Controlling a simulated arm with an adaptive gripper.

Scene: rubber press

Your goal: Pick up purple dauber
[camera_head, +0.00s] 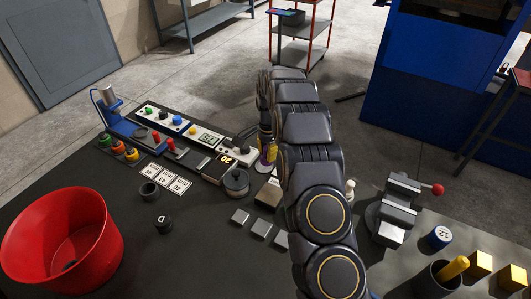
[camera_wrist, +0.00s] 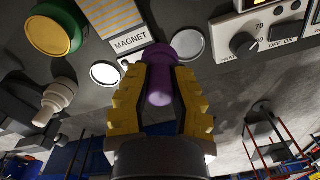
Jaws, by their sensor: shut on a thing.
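The purple dauber (camera_wrist: 160,88) is between the two yellow fingers of my gripper (camera_wrist: 160,75) in the wrist view. Its rounded end (camera_wrist: 186,42) reaches past the fingertips. My gripper (camera_head: 265,148) is shut on it. In the head view my gripper is low over the bench, behind the dark pot, and the fingers mostly cover the dauber. I cannot tell whether the dauber still touches the bench.
A small dark pot (camera_head: 236,182) stands close in front of my gripper. A control panel (camera_head: 207,138) lies to its left. A vise (camera_head: 398,205) stands at the right. A red bin (camera_head: 100,255) is at the front left. A MAGNET label (camera_wrist: 130,44) is near the dauber.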

